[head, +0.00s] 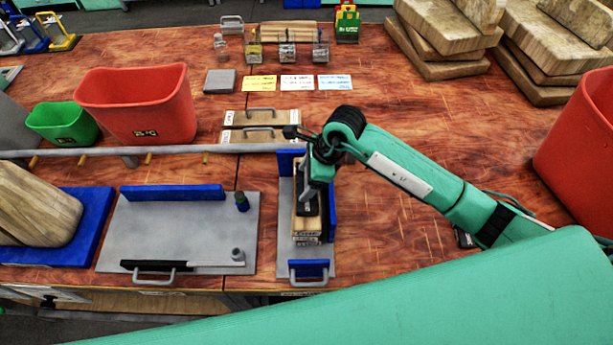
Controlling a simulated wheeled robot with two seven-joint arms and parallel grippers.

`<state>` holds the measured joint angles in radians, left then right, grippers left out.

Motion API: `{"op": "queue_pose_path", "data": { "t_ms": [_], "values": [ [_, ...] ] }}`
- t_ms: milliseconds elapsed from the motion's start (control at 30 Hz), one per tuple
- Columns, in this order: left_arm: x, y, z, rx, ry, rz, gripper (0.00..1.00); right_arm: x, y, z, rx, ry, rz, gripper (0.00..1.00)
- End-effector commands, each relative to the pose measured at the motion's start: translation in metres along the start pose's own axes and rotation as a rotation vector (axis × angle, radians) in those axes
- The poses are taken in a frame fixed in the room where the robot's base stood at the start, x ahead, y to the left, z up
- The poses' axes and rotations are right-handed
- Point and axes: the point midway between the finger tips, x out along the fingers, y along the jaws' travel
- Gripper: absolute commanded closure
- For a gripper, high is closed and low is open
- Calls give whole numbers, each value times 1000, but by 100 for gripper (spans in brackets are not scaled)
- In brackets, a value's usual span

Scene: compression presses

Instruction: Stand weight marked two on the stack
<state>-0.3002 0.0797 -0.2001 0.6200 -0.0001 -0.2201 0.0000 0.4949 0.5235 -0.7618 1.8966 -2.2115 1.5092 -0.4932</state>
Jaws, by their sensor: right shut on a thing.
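My right gripper (310,188) reaches in from the right and points down over a narrow press. It is shut on a dark block (308,206), probably the weight; its marking cannot be read. The block is over a stack of light wooden pieces (307,228), between blue guides on a grey base plate (289,240). The gripper partly hides the block, so I cannot tell whether it rests on the stack. My left gripper is not in view.
A grey plate (180,228) with a blue rail lies to the left. A grey bar (180,150) runs behind it. Two handled, labelled boards (285,115) lie behind the press. Red bins (140,105) stand left and right (585,140). Wooden boards (435,68) are stacked at back right.

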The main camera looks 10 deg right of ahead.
Motion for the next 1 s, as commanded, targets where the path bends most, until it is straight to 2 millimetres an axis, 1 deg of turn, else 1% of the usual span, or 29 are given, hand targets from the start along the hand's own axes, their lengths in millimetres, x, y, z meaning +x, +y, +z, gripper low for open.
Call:
{"op": "queue_pose_path", "data": {
  "t_ms": [233,267,300,367,600,733,867,967,1000],
  "values": [
    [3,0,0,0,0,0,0,1,-1,0,-2,-4,-4,96],
    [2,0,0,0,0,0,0,0,-1,1,-2,-4,-4,22],
    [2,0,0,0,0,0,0,0,-1,1,-2,-4,-3,14],
    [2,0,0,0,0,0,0,1,-1,0,-1,-3,-3,2],
    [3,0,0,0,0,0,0,4,1,-2,1,3,3,2],
    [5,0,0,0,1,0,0,0,0,-2,0,3,0,2],
    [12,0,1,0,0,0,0,-17,-1,-2,-1,0,-4,2],
    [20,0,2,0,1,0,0,-38,-2,-3,-3,0,-6,2],
    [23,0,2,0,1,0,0,-48,-2,-3,-3,1,-7,2]
  ]
}}
